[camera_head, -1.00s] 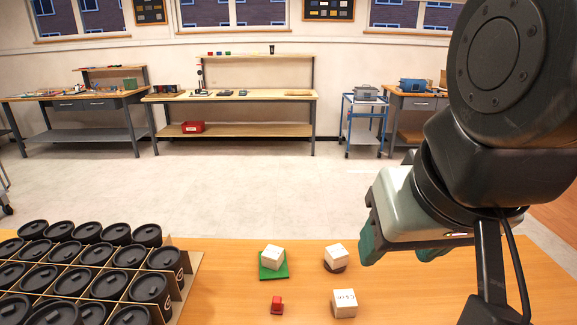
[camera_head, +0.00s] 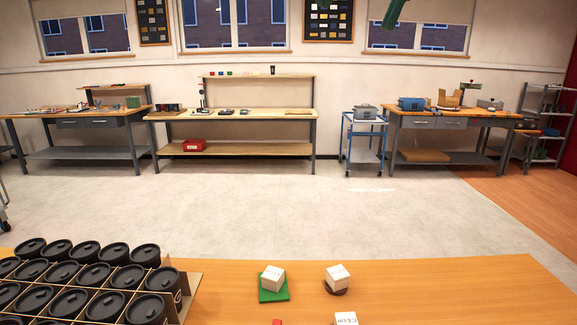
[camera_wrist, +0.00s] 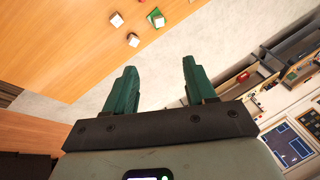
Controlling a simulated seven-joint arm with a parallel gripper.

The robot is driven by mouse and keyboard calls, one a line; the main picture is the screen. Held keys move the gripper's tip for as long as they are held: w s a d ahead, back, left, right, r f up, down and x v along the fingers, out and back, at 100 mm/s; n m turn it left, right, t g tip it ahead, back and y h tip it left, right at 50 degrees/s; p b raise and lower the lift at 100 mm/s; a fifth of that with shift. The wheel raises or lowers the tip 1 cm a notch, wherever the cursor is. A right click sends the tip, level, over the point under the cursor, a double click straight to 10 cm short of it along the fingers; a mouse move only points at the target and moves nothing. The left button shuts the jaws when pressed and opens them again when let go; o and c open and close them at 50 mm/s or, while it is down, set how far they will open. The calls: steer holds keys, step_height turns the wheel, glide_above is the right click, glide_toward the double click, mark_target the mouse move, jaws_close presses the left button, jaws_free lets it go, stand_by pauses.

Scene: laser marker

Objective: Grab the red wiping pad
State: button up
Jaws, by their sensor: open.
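A small red block-like piece (camera_head: 277,322), probably the red wiping pad, shows only its top at the bottom edge of the head view. The rest of it is cut off there. My gripper (camera_wrist: 158,62) is open and empty in the wrist view, its two green fingers apart and well away from the table. A green fingertip shows at the top edge of the head view (camera_head: 394,12), high above the table.
A white cube (camera_head: 272,278) sits on a green pad (camera_head: 273,296). Another cube (camera_head: 338,277) is on a dark round piece, and a third (camera_head: 346,319) stands in front. A crate of black lidded cups (camera_head: 192,285) is at left. The table's right side (camera_head: 470,290) is clear.

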steer(key=w+m+g+y, duration=0.3)
steer(key=w+m+y, duration=0.8)
steer(key=w+m, duration=0.7)
steer(key=n, duration=0.3)
glide_toward(281, 320)
steer(key=shift+a+r, duration=0.25)
steer(key=shift+a, duration=0.4)
steer(key=shift+a+f, duration=0.15)
steer(key=shift+f, duration=0.2)
steer(key=x, duration=0.6)
steer(key=shift+f, duration=0.15)
steer(key=shift+s+x, duration=0.2)
steer(key=shift+x, duration=2.55)
steer(key=shift+f, duration=0.1)
jaws_close()
